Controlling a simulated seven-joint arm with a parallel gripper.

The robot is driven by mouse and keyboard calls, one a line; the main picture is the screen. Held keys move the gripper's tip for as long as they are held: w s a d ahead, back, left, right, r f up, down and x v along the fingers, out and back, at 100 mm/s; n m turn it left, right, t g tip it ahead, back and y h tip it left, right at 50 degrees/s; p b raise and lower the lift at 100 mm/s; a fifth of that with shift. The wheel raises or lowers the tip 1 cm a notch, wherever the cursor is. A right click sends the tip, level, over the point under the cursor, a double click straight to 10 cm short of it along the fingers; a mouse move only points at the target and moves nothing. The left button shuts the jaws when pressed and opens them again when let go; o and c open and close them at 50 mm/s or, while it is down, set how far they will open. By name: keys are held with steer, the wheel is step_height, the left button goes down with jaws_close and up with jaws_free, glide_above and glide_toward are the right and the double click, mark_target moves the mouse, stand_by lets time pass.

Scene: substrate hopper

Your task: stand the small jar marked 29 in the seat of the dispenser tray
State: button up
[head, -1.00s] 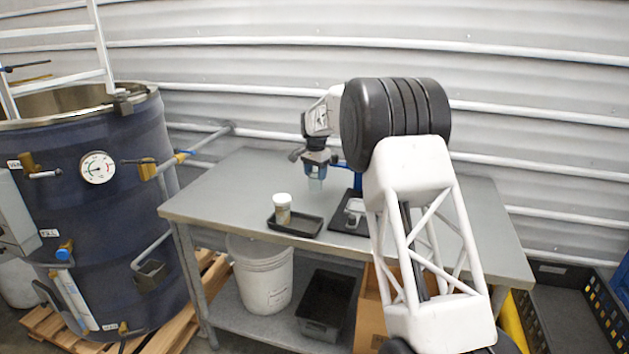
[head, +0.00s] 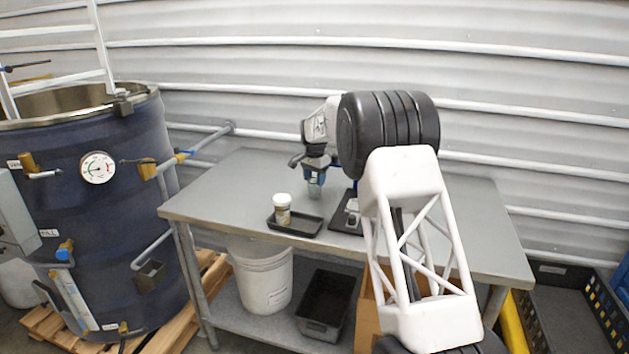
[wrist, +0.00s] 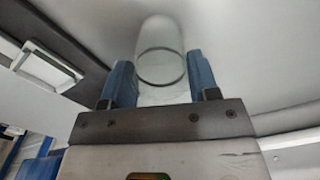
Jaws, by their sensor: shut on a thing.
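My gripper (head: 315,178) is shut on a small clear jar (head: 315,191) and holds it upright above the table. In the wrist view the clear jar (wrist: 160,60) stands between the two blue fingers; no number can be read on it. The black dispenser base (head: 343,224) lies to the right of and below the jar, partly hidden behind my arm. A pale square frame (wrist: 46,66), which looks like the seat, shows on it in the wrist view, left of and apart from the jar.
A shallow black tray (head: 305,226) holding a white-lidded jar (head: 283,211) sits at the front of the grey table (head: 230,190). The table's left and back are clear. A large blue tank (head: 90,220) stands left of the table.

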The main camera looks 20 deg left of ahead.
steer(key=shift+f, duration=0.3)
steer(key=shift+f, duration=0.1)
steer(key=o, duration=0.9)
steer(key=shift+c, duration=0.2)
step_height(320, 180, up, 12)
stand_by(0.3)
stand_by(0.8)
